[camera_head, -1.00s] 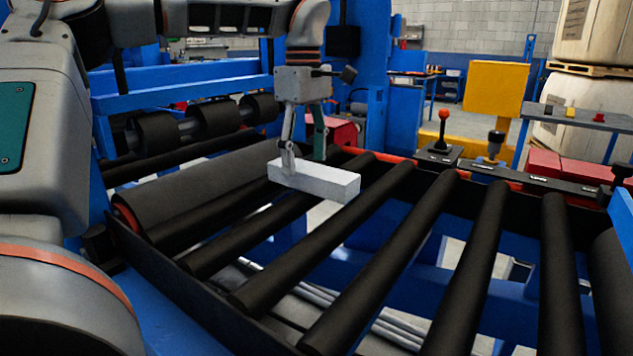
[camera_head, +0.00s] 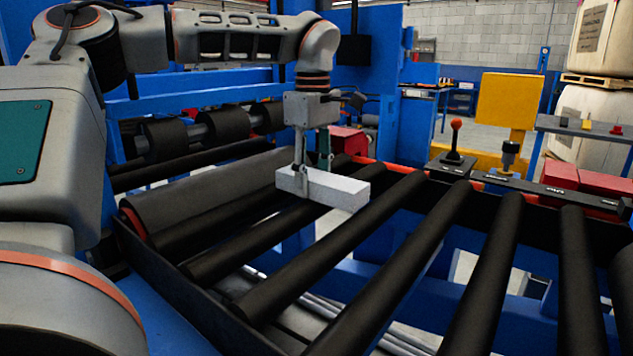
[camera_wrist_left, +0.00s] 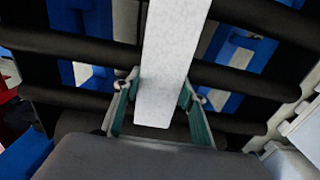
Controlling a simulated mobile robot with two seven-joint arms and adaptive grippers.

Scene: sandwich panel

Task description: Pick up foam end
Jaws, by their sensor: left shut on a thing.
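The foam end is a white rectangular block (camera_head: 335,190) above the black rollers in the head view. My left gripper (camera_head: 314,172) comes down from above and is shut on the block near its left end. In the left wrist view the block (camera_wrist_left: 170,65) runs lengthwise between the two green-sided fingers (camera_wrist_left: 160,105). I cannot tell exactly how far the block is above the rollers. My right gripper is not in view.
Black conveyor rollers (camera_head: 415,265) with open gaps fill the foreground. A joystick with a red knob (camera_head: 455,140) and a black knob stand on the far rail. A yellow panel (camera_head: 510,100) and stacked pale sacks (camera_head: 603,45) are at the back right.

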